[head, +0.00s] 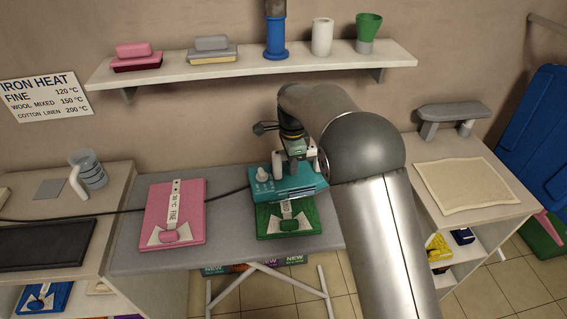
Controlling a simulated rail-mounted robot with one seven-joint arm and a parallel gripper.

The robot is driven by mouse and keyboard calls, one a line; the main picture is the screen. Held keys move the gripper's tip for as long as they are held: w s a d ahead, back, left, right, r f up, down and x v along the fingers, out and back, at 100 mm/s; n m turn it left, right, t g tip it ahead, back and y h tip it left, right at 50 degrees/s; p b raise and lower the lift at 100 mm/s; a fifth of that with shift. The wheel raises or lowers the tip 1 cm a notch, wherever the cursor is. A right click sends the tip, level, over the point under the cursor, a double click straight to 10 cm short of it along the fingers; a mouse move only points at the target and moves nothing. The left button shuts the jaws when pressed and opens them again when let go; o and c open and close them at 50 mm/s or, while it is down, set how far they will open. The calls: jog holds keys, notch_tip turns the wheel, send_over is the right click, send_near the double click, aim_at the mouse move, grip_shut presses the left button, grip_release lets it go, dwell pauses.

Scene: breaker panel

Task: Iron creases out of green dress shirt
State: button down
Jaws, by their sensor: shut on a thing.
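The green shirt (288,225) lies folded on the grey ironing board (223,212), with a white collar and a white strip on it. My gripper (296,158) is shut on the teal iron (290,183) and points down over the board. The iron hides the far part of the green shirt. I cannot tell whether the iron touches the shirt or hovers just above it. A dark cord (140,211) runs left from the iron.
A folded pink shirt (190,205) lies on the board to the left. A dark pad (45,245) and a grey jug (90,170) are on the left counter. A cream cloth (467,183) lies on the right counter. A wall shelf (190,76) and a heat sign (45,97) are behind.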

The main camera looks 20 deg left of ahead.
jog(key=shift+w+d+r, duration=0.1)
jog(key=shift+r, duration=0.05)
jog(key=shift+r+p, duration=1.75)
jog(key=shift+r, duration=0.8)
